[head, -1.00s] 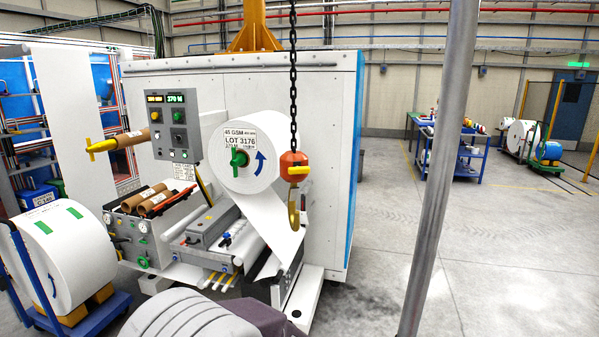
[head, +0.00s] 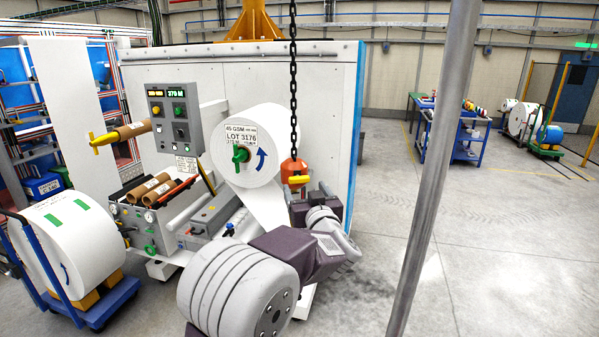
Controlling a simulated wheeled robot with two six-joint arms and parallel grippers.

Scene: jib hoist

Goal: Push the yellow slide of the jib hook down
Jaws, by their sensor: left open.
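The jib hook hangs from a dark chain (head: 293,75). Its orange block (head: 292,166) shows, with the yellow slide (head: 299,180) across its lower front. The hook's lower curve is hidden behind my left arm. My left gripper (head: 322,190) is open and lies just right of and slightly below the yellow slide. Whether it touches the slide I cannot tell. The fingers are small and partly hidden by my wrist. My right gripper is not in view.
A white paper roll (head: 249,145) sits on the machine just left of the hook. A grey pole (head: 433,170) stands to the right. Another roll (head: 68,240) rests on a blue cart at the left. The floor on the right is open, with a blue table (head: 450,135) farther back.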

